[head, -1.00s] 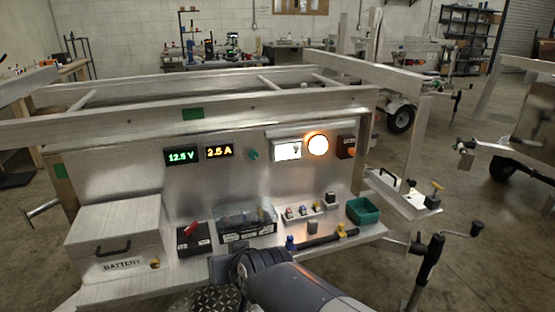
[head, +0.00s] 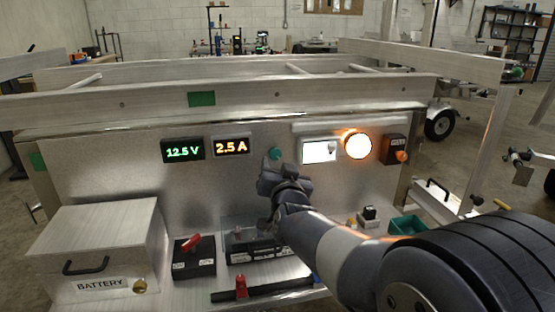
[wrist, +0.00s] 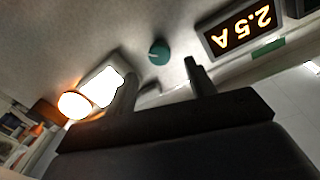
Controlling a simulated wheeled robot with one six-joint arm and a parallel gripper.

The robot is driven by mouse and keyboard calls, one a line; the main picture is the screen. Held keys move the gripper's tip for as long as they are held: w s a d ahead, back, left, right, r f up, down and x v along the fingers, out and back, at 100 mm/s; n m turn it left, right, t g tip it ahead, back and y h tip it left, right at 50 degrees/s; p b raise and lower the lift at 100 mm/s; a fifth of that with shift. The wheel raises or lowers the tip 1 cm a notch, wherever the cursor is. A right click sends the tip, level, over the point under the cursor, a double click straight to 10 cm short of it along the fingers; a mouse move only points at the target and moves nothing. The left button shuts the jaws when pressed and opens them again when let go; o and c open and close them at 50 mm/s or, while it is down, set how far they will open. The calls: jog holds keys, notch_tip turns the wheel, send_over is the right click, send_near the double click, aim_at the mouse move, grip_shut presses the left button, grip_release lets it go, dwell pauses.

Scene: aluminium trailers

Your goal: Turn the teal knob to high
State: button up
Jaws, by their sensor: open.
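The teal knob (head: 275,153) is on the metal panel, between the orange 2.5 A display (head: 231,146) and the lit white box (head: 319,151). In the wrist view the knob (wrist: 159,52) shows a pale pointer mark on its face and lies beyond the gap between my fingers. My gripper (wrist: 160,80) is open and empty, apart from the knob. In the head view my gripper (head: 280,172) is just below the knob, its fingers hard to make out. I cannot read any marks around the knob.
The green 12.5 V display (head: 183,150) is at the left. A glowing orange lamp (head: 357,145) and a black switch box (head: 394,149) are at the right. On the shelf below stand a battery box (head: 95,245), a red-handled black box (head: 194,257) and a green bin (head: 407,225).

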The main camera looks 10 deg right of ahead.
aim_at(275, 156)
jog(key=w, duration=0.5)
jog(key=shift+w+d, duration=0.2)
jog(key=shift+w, duration=0.1)
jog(key=c, duration=1)
jog(key=shift+o, duration=0.2)
